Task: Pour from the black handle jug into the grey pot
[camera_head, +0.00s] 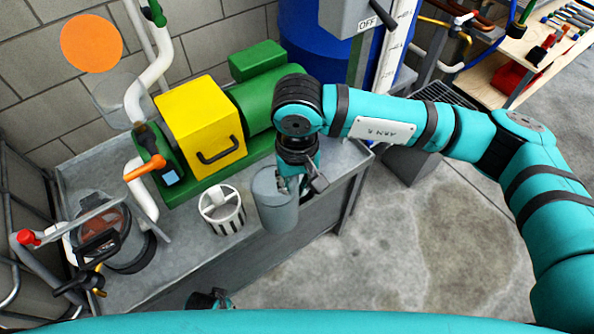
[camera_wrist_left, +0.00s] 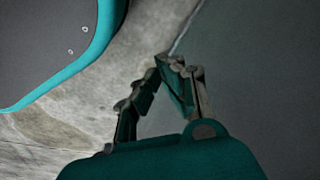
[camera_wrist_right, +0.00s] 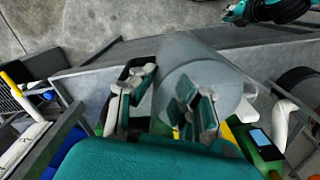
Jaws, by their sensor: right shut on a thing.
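The grey jug (camera_head: 274,212) is at the front edge of the metal bench, right of the white basket, and looks roughly upright. My right gripper (camera_head: 305,185) is shut on it from the right. In the right wrist view the jug's grey body (camera_wrist_right: 205,65) is beside the fingers, and its black handle (camera_wrist_right: 128,72) shows between and behind them. The jug's contents cannot be seen. The grey pot (camera_head: 132,262) stands at the bench's left end with its lid raised. My left gripper (camera_head: 210,300) is low in front of the bench; its fingertips (camera_wrist_left: 160,66) meet, empty.
A white slotted basket (camera_head: 222,210) stands between pot and jug. A green pump with a yellow box (camera_head: 200,125) fills the back of the bench (camera_head: 180,275). White pipes and a red-knobbed clamp (camera_head: 28,237) flank the pot. A blue drum (camera_head: 310,45) stands behind.

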